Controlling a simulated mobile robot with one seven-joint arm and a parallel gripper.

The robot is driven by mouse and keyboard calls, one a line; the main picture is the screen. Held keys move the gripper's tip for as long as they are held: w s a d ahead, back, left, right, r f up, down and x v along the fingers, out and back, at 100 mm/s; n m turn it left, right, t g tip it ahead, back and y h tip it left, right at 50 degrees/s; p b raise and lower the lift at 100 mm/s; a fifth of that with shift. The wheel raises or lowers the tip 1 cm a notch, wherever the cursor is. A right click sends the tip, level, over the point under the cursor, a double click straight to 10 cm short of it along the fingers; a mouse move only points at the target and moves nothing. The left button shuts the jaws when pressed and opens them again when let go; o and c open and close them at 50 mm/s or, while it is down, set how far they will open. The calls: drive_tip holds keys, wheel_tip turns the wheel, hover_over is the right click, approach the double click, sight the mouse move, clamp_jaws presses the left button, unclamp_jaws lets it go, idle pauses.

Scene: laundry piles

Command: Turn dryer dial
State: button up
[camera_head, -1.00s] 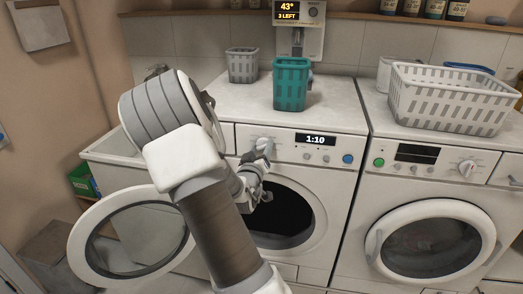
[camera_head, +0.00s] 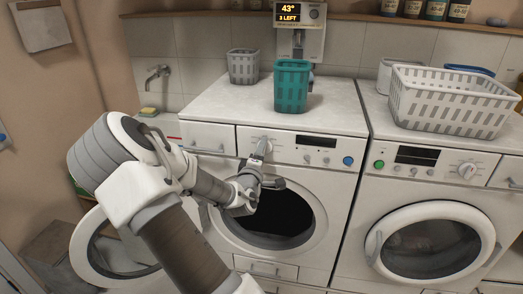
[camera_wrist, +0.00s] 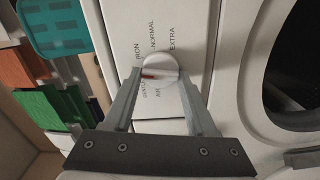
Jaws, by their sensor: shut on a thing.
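The left machine (camera_head: 345,185) has its round door (camera_head: 120,245) swung open to the left and a dark drum opening (camera_head: 270,220). Its dial sits on the front panel, mostly hidden by my gripper (camera_head: 259,155) in the head view. In the wrist view the pale round dial (camera_wrist: 160,68) has a red mark on its left side. Labels around it include IRON, NORMAL and EXTRA; others are partly hidden. My gripper (camera_wrist: 160,77) is shut on the dial, with one finger on each side. The panel's display (camera_head: 315,141) is dark.
A second machine (camera_head: 345,270) with a shut round door (camera_head: 430,248) stands at the right, with a white basket (camera_head: 455,123) on top. A teal basket (camera_head: 291,88) and a grey basket (camera_head: 243,66) stand on the left machine. The open door lies close to my arm.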

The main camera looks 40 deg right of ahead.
drive_tip(key=shift+n, duration=0.8)
drive_tip(key=o, duration=1.4)
drive_tip(key=shift+s+a, duration=0.1)
drive_tip(key=p+v, duration=0.9)
drive_tip(key=v, duration=0.8)
drive_tip(key=shift+s, duration=0.1)
